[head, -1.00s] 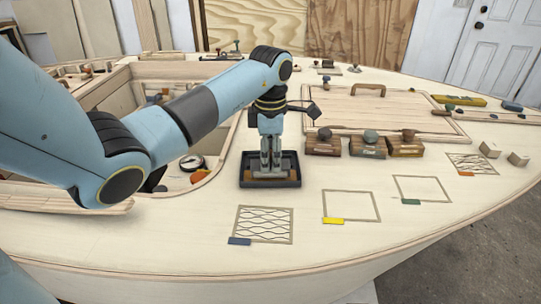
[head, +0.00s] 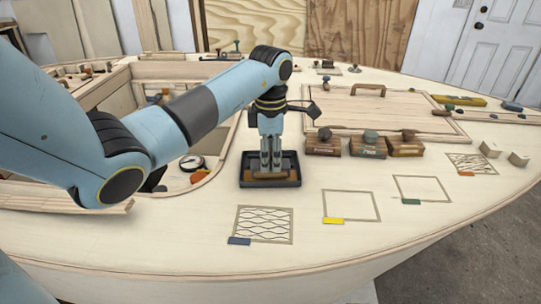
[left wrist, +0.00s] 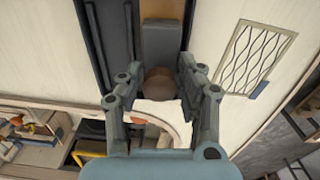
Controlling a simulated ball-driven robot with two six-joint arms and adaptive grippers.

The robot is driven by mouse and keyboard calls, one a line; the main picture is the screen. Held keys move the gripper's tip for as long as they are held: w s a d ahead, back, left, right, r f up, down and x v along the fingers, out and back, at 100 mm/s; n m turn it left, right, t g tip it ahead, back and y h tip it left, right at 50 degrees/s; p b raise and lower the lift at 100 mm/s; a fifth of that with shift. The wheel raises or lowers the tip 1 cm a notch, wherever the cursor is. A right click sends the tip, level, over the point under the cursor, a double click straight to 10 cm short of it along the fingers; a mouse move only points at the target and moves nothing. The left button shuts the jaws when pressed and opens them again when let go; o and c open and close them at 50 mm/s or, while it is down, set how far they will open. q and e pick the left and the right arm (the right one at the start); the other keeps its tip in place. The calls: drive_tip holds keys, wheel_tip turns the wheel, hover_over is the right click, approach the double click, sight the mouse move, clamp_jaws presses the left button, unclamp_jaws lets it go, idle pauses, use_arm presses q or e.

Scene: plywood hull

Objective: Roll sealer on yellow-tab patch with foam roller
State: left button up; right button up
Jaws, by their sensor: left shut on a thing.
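My left gripper (head: 270,166) points down over a dark tray (head: 244,181) on the deck and is shut on the foam roller. A brown part of the roller (head: 268,176) shows low in the tray under the fingers. In the left wrist view my gripper (left wrist: 160,72) has its fingers around a rounded brownish handle end, with a grey block beyond it and the tray (left wrist: 104,35) behind. The fingers hide much of the roller. The yellow-tab patch (head: 352,192) is a plain outlined rectangle right of the tray, with its yellow tab (head: 333,221) at its lower left corner. My right gripper is not in view.
A blue-tab patch (head: 264,209) with wavy lines lies in front of the tray. A plain green-tab patch (head: 422,178) and a wavy-lined orange-tab patch lie farther right. Three wooden blocks with knobs (head: 369,146) stand behind. An open hatch lies left.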

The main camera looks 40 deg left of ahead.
sight(270, 152)
use_arm(q)
drive_tip(key=shift+r+p, duration=2.95)
drive_tip(key=shift+r, duration=1.05)
drive_tip(key=shift+f, duration=0.1)
